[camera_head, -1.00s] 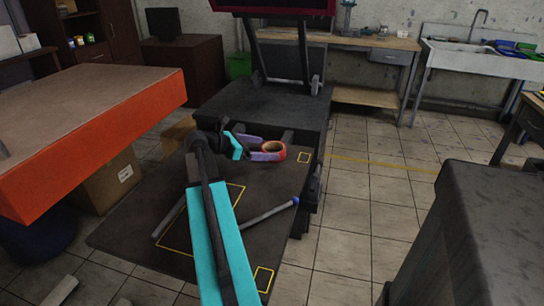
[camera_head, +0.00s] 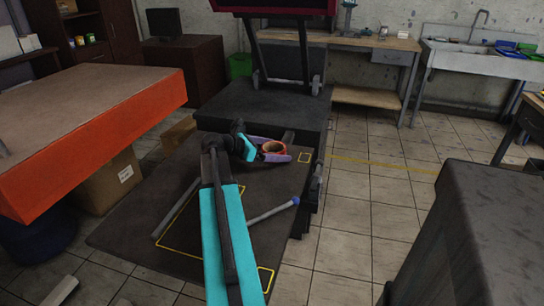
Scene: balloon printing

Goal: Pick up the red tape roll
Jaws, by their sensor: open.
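The red tape roll (camera_head: 273,147) lies on the dark board, just in front of the dark machine base. It is a short ring with a brown inside, and its near side is partly hidden by my gripper. My gripper (camera_head: 279,153) is at the end of the cyan and dark arm. It is open, with its purple fingers at the roll. One finger crosses in front of the roll and the other shows behind it. I cannot tell whether the fingers touch it.
A grey rod with a blue end (camera_head: 272,211) lies on the board beside my arm. Yellow outlines mark the board (camera_head: 125,230). An orange-edged table (camera_head: 110,120) stands at left, a dark cabinet (camera_head: 480,225) at right. Tiled floor between is clear.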

